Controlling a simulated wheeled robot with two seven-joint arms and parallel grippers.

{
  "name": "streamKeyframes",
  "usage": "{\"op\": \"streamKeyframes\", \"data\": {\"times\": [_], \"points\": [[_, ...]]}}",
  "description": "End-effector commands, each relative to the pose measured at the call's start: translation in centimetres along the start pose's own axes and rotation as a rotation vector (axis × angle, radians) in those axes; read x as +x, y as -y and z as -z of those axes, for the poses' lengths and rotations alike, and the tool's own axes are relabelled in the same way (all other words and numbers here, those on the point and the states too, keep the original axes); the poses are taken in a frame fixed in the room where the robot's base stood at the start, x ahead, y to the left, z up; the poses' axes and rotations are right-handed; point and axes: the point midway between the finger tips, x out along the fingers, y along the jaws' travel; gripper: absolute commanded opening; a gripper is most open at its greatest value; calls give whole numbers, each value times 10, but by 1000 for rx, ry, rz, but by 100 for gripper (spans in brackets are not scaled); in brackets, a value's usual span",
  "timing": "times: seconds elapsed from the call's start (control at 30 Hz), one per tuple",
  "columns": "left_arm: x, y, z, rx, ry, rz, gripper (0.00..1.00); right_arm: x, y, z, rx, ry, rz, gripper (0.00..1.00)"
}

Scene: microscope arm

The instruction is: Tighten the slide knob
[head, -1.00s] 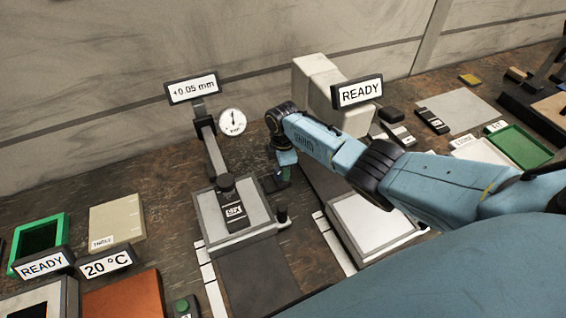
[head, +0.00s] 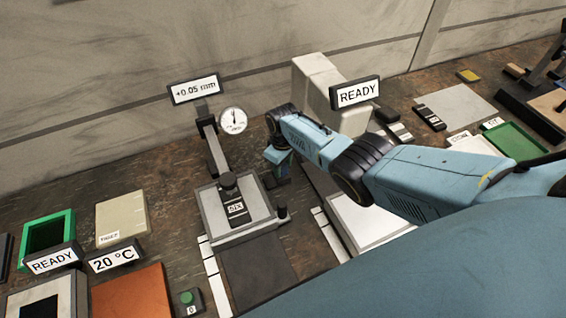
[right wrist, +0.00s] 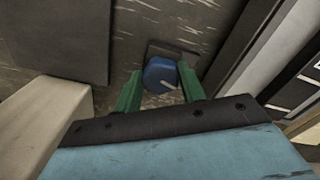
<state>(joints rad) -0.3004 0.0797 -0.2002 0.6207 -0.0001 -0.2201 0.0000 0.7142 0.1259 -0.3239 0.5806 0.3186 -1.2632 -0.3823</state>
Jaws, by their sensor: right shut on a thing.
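The blue slide knob (right wrist: 160,73) with a white line across it shows in the right wrist view, on a dark mount. The two green fingers of my right gripper (right wrist: 160,92) stand on either side of it, shut on it. In the head view my right gripper (head: 281,171) points down just right of the column stand, and the knob is hidden there. The dial gauge (head: 233,120) and the "+0.05 mm" display (head: 195,88) are on the stand (head: 213,143). My left gripper is not in view.
A grey plate (head: 255,205) carrying a dark labelled block (head: 235,203) lies left of my gripper. A white machine with a "READY" display (head: 357,93) stands behind my arm.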

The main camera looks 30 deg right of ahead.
Motion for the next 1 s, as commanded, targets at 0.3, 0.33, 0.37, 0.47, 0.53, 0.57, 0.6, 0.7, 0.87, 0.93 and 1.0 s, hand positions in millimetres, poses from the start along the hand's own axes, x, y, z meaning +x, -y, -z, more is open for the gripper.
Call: {"op": "streamKeyframes", "data": {"times": [0.3, 0.33, 0.37, 0.47, 0.53, 0.57, 0.6, 0.7, 0.87, 0.93, 1.0], "points": [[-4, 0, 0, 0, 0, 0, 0, -1, 1, 0, 141, 0, 0, 17], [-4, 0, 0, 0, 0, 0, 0, 0, 1, 0, 148, 0, 0, 17], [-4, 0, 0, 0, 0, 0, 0, 0, 1, 0, 155, 0, -1, 17], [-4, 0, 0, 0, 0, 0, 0, 0, 1, 0, 168, 0, -1, 17], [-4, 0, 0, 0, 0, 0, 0, 0, 1, 0, 173, 1, -1, 17], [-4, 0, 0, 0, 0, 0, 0, 0, 1, 0, 175, 1, -1, 17], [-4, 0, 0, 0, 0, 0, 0, 0, 1, 0, 176, 1, -1, 17], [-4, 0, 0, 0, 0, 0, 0, 0, 1, 0, 177, 1, -1, 17], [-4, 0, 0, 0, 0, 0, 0, 0, 1, 0, 176, 0, -1, 17], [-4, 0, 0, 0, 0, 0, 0, 0, 1, 0, 176, 0, -1, 44], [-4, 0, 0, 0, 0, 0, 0, 0, 1, 0, 175, 0, -1, 53]]}}
